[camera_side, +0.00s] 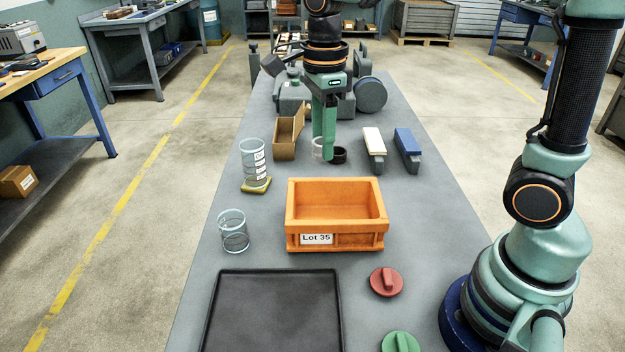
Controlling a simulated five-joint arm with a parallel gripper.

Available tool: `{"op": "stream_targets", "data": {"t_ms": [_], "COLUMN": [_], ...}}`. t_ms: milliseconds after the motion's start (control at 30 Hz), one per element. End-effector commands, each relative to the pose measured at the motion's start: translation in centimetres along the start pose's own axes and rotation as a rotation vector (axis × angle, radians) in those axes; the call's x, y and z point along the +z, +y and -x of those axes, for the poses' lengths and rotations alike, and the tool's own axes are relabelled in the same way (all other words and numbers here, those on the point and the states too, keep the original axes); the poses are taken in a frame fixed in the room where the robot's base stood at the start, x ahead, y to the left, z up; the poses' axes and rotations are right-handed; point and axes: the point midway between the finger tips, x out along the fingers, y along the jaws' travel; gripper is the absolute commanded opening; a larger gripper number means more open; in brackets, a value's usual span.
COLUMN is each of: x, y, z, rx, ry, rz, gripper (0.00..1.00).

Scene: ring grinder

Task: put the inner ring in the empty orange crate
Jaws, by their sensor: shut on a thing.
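The empty orange crate (335,241), labelled "Lot 35", stands in the middle of the grey bench. My gripper (326,154) points down behind the crate, well apart from it. It is shut on a pale, shiny ring (317,147), which I take as the inner ring; the fingers hide part of it. A short dark ring-like piece (340,155) is just right of the fingertips, close to the bench top. Whether it touches the fingers or the pale ring I cannot tell.
A cardboard bin (285,138) is left of my gripper; a white-topped block (373,143) and a blue-topped block (407,143) are right. Clear cylinders (253,160) (233,235) stand left of the crate. A black tray (273,310), red knob (386,282) and green knob (400,342) are in front.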

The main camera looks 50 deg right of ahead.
Motion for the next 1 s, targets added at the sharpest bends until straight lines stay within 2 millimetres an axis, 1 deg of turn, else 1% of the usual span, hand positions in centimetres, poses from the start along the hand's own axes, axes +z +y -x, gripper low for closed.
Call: {"op": "stream_targets", "data": {"t_ms": [33,133,267,367,800,900,1000], "x": [-1.2,-2.7,-3.7,-3.9,-3.9,-3.8,-3.8], "y": [-0.7,-1.6,-2.0,-2.0,-1.9,-2.0,-2.0], "z": [0.1,0.1,-0.1,-1.4,-12.0,-14.0,-15.4], "rx": [0.000,0.000,0.001,0.004,0.007,0.005,0.004], "ry": [0.000,0.000,0.001,0.002,0.004,0.003,0.002], "rz": [-0.033,-0.073,-0.097,-0.101,-0.099,-0.099,-0.099], "gripper": [0.00,0.00,0.00,0.00,0.00,0.00,0.00]}}
